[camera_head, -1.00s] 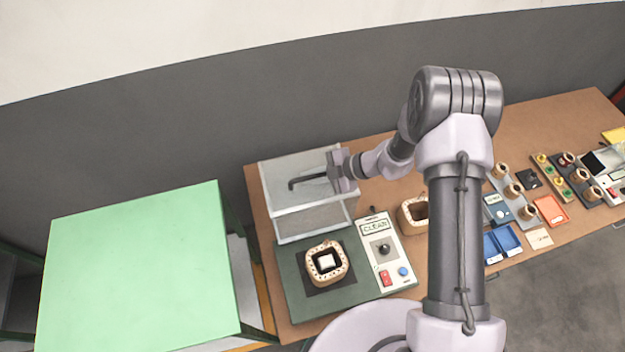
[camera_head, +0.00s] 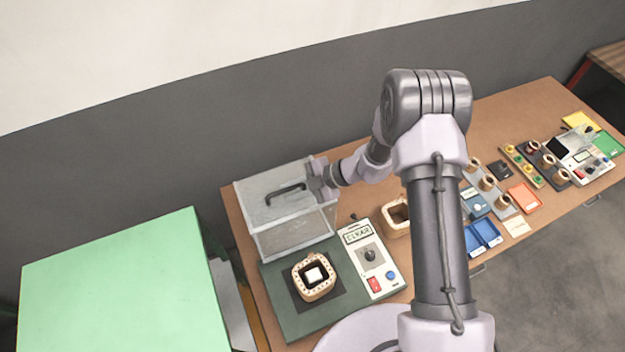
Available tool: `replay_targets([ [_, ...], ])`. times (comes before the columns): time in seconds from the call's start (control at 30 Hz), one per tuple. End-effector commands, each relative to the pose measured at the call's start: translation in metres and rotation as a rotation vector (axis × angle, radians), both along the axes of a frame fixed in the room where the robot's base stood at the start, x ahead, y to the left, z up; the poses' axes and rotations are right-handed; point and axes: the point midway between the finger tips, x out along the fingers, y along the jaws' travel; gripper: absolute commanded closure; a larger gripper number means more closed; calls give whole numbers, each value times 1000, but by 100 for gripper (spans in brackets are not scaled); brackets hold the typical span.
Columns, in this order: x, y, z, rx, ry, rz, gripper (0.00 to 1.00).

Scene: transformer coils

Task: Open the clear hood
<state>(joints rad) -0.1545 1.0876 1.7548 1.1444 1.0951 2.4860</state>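The clear hood (camera_head: 293,223) stands raised at the back of the dark green base plate (camera_head: 283,312). Its dark bar handle (camera_head: 286,192) shows on the upper panel. A beige square coil with a white core (camera_head: 314,276) sits on the plate in front of the hood and is uncovered. My gripper (camera_head: 313,184) is at the right end of the handle, by the hood's right edge. A small gap seems to show between handle and gripper. The fingers are small and partly hidden, so their opening is unclear.
Trays and small parts fill the bench's right side. A green-topped table (camera_head: 120,285) is at the left.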

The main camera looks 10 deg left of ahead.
Motion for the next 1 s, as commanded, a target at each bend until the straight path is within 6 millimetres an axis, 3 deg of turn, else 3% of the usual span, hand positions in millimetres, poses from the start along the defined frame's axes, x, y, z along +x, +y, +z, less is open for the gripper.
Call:
replay_targets([
  [0.4,6,-84,63,0,-5,-3,78],
  [0.6,8,-115,86,1,-4,-2,78],
  [1.0,8,-125,94,1,-1,0,78],
])
